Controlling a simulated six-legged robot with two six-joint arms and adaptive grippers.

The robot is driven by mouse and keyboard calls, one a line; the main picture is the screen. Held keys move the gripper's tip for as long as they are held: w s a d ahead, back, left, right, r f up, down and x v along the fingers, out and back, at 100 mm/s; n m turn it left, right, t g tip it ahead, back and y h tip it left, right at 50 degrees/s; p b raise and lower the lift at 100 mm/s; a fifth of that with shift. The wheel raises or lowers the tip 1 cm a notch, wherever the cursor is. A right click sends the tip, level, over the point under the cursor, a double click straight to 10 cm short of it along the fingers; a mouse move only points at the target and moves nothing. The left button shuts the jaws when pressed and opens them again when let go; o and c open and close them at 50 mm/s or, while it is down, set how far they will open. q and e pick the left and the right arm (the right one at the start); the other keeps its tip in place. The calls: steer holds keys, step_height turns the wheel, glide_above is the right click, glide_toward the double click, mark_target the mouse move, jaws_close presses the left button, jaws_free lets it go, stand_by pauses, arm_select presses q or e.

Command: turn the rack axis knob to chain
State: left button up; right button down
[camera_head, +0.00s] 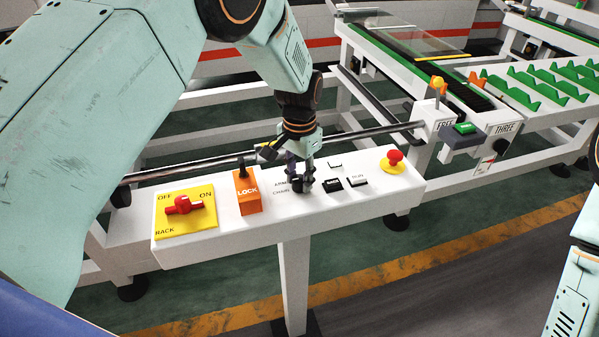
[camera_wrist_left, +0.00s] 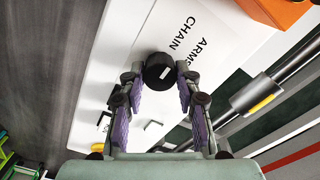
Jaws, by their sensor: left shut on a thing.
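The rack axis knob (camera_wrist_left: 157,66) is a round black knob with a small white mark, on the white control panel (camera_head: 232,228). The printed words ARMS and CHAIN (camera_wrist_left: 184,34) are beside it in the left wrist view. My left gripper (camera_head: 300,184) reaches down onto the panel, with its purple-padded fingers on both sides of the knob, shut on it. I cannot tell which word the white mark points to. My right gripper is out of view.
The panel also carries a red rack knob (camera_head: 183,205) on a yellow plate, an orange LOCK block (camera_head: 247,190), black switches (camera_head: 333,185) and a red mushroom button (camera_head: 395,157). A dark bar (camera_head: 225,163) runs behind the panel. Green-toothed racks (camera_head: 540,85) stand at the back right.

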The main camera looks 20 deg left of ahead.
mark_target(299, 179)
arm_select(q)
steer(key=shift+s+f, duration=0.1)
stand_by(0.3)
steer(key=o, duration=1.2)
steer(key=shift+c, duration=0.2)
step_height(299, 179, up, 12)
